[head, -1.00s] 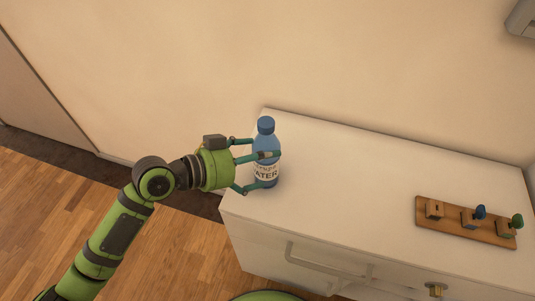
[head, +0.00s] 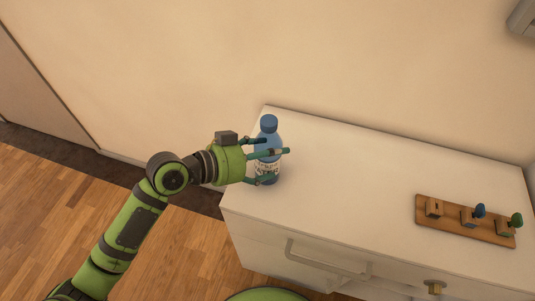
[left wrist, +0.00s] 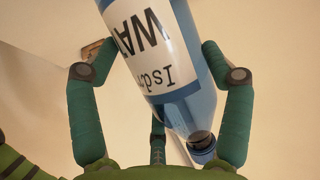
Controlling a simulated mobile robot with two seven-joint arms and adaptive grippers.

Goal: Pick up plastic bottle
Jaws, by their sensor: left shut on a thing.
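A blue plastic bottle (head: 269,143) with a blue cap and a white water label is at the left end of the white cabinet top (head: 350,175). It looks roughly upright in the head view; I cannot tell whether its base touches the surface. My left gripper (head: 271,166) comes from the left and is shut on the bottle, its fingers around the bottle's body. In the left wrist view the bottle (left wrist: 155,62) shows slanted between the fingers, its cap at the lower right. My right gripper is not in view.
A wooden board (head: 448,224) with small blocks and blue and green pegs lies at the cabinet's right. The middle of the top is clear. The wall (head: 300,50) stands close behind. A pale handle (head: 325,262) is on the cabinet front.

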